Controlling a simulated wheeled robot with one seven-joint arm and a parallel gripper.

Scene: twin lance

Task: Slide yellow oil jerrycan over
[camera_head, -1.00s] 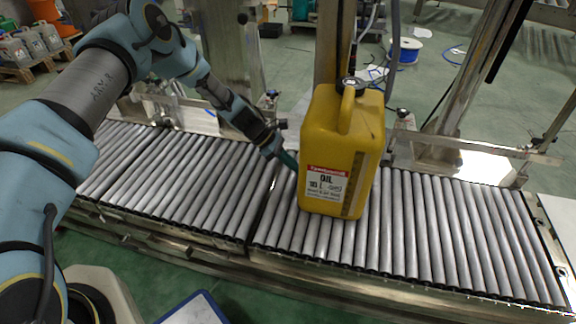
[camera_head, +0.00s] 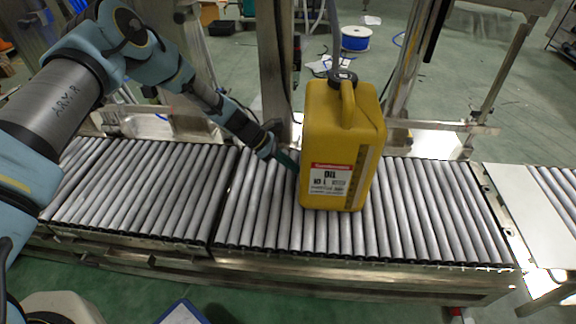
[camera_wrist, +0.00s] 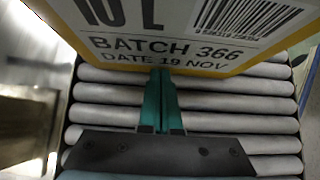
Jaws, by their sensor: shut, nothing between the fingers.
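The yellow oil jerrycan (camera_head: 343,145) stands upright on the roller conveyor (camera_head: 425,215), with its black cap on top and a white and red label on its front. My gripper (camera_head: 289,161) is at the jerrycan's left side, low down, with its fingers shut and nothing between them. In the wrist view the teal fingertips (camera_wrist: 160,85) reach the lower edge of the jerrycan's label side (camera_wrist: 180,42), which shows batch text and a barcode. They look to be at or against the jerrycan; exact contact is hard to tell.
Rollers right of the jerrycan are clear up to a pale flat plate (camera_head: 528,205) at the conveyor's end. Metal posts (camera_head: 273,75) and a side rail (camera_head: 440,125) stand behind the conveyor. A blue cable spool (camera_head: 355,39) lies on the floor beyond.

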